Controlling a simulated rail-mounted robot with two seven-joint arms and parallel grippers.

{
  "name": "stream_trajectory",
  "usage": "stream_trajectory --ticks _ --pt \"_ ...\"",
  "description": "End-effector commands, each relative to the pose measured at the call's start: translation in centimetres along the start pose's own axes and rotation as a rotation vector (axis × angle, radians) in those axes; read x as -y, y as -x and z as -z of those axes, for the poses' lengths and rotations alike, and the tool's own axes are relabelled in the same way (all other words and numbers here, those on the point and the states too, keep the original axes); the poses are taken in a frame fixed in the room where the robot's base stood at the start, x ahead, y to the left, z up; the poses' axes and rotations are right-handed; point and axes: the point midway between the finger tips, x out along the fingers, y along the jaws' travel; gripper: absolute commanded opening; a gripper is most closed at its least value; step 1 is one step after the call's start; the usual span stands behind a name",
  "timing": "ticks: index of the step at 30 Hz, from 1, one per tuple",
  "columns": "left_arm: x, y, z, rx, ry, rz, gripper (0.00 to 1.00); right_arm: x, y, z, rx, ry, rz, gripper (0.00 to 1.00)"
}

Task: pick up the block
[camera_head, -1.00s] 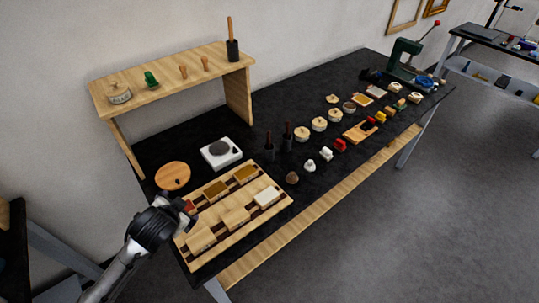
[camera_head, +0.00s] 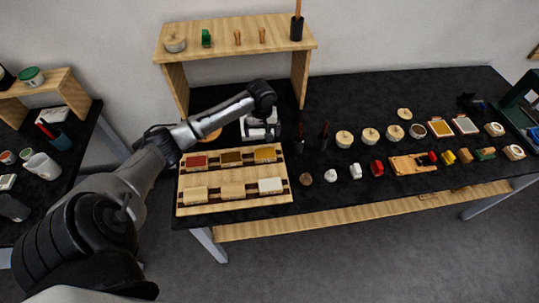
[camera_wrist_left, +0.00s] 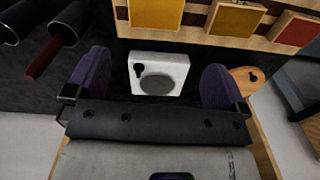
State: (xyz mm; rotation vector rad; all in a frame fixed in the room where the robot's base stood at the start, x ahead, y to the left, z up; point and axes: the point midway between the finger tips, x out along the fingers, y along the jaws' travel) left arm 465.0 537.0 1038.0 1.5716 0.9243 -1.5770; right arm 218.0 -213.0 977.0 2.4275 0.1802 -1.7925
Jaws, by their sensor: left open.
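Several blocks sit in a wooden rack (camera_head: 236,207). The back row has a red block (camera_head: 196,161), an olive-brown block (camera_head: 231,157) and a yellow block (camera_head: 265,154). The front row has two pale wood blocks (camera_head: 195,193) and a white block (camera_head: 270,185). Which block the task means cannot be told. My left gripper (camera_head: 262,132) is behind the rack, over a white scale-like device that it partly hides. In the left wrist view, its purple-padded fingers are open and empty, and the white device (camera_wrist_left: 175,68) shows between them. The yellow block (camera_wrist_left: 155,14) lies beyond the fingers.
A wooden shelf (camera_head: 235,42) stands at the back. Dark-handled tools (camera_head: 323,136) stand right of the device, with round wooden pieces (camera_head: 370,136) farther right. A round wooden board (camera_wrist_left: 245,78) lies beside the device. Another table (camera_head: 70,140) stands left.

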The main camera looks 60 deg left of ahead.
Motion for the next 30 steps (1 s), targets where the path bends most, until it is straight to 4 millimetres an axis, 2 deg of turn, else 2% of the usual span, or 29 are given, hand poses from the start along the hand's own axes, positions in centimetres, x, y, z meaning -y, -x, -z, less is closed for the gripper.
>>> stream_trajectory --ticks 5,18,26,30 --pt "0.0 -0.6 -0.1 0.001 0.086 0.001 1.0 0.0 0.0 0.2 -0.005 -0.004 0.001 0.43" --pt "-0.1 -7.3 0.0 0.0 0.095 0.001 1.0 -0.4 -0.7 0.1 -0.01 0.007 -0.011 0.43" --pt "-0.1 -8.7 0.0 -0.002 0.093 0.001 1.0 -0.5 -0.8 0.1 -0.01 0.009 -0.013 0.43" --pt "-0.1 -10.1 0.0 -0.001 0.093 0.002 1.0 -0.4 -1.0 0.1 -0.01 0.007 -0.011 0.43"
